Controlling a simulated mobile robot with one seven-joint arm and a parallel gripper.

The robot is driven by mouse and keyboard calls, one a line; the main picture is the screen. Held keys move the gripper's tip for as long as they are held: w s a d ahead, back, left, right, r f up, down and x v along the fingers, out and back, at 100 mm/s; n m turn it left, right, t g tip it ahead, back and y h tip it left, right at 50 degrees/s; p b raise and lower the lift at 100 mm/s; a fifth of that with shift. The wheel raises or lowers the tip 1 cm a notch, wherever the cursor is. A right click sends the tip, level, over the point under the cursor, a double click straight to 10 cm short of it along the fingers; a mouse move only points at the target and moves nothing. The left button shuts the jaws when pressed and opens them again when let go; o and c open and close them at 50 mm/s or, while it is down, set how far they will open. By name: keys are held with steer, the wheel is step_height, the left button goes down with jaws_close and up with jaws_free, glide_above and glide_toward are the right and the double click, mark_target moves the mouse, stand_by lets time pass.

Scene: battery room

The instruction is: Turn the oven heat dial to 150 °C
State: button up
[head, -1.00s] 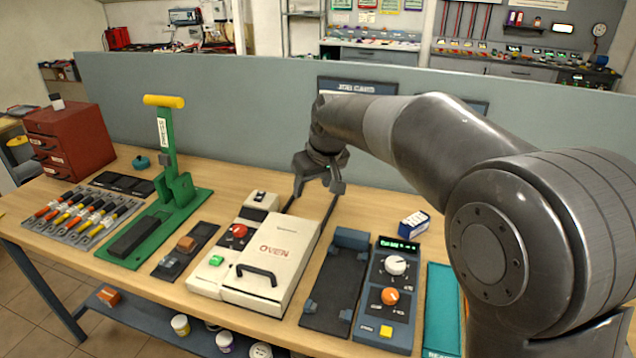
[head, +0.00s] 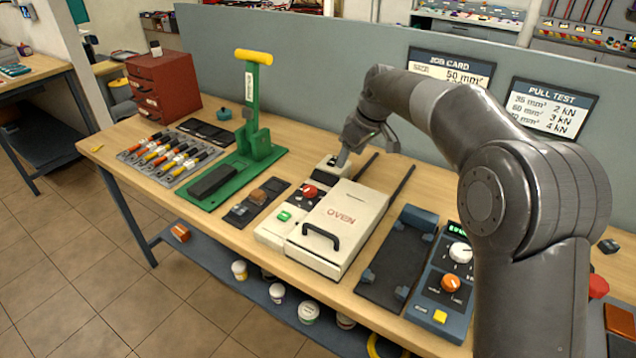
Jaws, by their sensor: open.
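The oven (head: 337,222) is a cream-white box on the wooden bench, with a black handle at its front. A control strip runs along its left side. On this strip are a red knob (head: 310,191), which looks like the heat dial, and a green button (head: 284,216) nearer the front. The dial's marks and setting are too small to read. A small white block (head: 333,166) with a dark slot stands at the strip's back end. My gripper (head: 368,151) is open and empty, tilted over the oven's back. One finger is by the white block, behind and right of the red knob.
A green lever press (head: 253,136) with a yellow handle stands left of the oven. Dark rails (head: 399,194) run behind the oven. A dark cradle (head: 396,261) and a blue control box (head: 447,288) with white and orange knobs are to the right. A grey partition stands behind.

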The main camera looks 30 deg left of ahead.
mark_target(310, 189)
steer(key=a+f+n, duration=0.1)
steer(key=a+f, duration=0.3)
steer(key=f, duration=0.1)
steer(key=a+f+n+g, duration=0.1)
steer(key=a+f+n, duration=0.1)
steer(key=f, duration=0.3)
steer(key=a+f+n+g, duration=0.1)
steer(key=a+f, duration=0.4)
steer(key=shift+s+a+f+n+y, duration=0.1)
steer(key=shift+s+a+n+y, duration=0.2)
steer(key=shift+s+a+n, duration=0.1)
steer(key=shift+w, duration=0.1)
steer(key=shift+c, duration=0.5)
steer(key=shift+d, duration=0.1)
steer(key=c, duration=0.9)
